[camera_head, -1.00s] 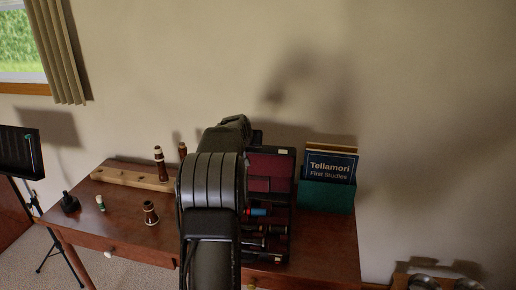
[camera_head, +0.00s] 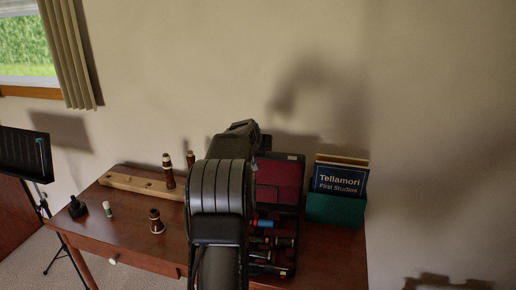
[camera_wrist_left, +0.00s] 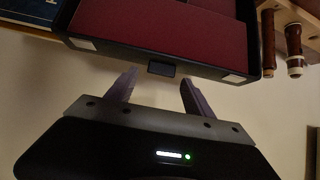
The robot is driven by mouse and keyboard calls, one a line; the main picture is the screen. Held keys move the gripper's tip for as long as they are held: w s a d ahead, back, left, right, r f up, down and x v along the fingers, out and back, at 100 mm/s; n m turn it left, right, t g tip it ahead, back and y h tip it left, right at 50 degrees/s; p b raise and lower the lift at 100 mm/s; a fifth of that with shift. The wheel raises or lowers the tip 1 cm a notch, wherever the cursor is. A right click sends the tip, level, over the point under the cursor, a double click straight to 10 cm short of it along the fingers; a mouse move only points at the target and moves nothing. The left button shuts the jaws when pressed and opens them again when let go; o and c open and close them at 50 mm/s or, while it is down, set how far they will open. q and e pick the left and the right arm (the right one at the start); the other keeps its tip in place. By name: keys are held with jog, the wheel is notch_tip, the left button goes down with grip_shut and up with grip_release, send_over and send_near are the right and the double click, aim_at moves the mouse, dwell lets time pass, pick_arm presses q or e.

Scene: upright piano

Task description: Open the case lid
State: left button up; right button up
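The black case (camera_head: 297,235) stands on the desk, partly hidden behind my arm. Its lid (camera_head: 280,181) is raised at the back, with dark red lining showing. Several dark instrument pieces and a red-and-blue item (camera_head: 264,223) lie in the lower part. My left arm covers the case's left side, and its fingers are hidden in the head view. In the left wrist view my left gripper (camera_wrist_left: 160,78) is open and empty. Its fingertips are just apart from the lid's rim (camera_wrist_left: 200,70), on either side of a small dark tab (camera_wrist_left: 161,69). My right gripper is not in view.
A green box (camera_head: 335,210) with blue and tan books (camera_head: 341,178) stands close to the case's right. A wooden peg rack (camera_head: 140,184) and small instrument parts (camera_head: 156,221) occupy the left of the desk (camera_head: 120,232). The wall is behind.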

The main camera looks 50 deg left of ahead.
pick_arm(q)
jog(key=shift+f, duration=0.1)
jog(key=b+v, duration=0.1)
jog(key=v, duration=0.7)
jog(key=shift+f, duration=0.2)
dwell(0.6)
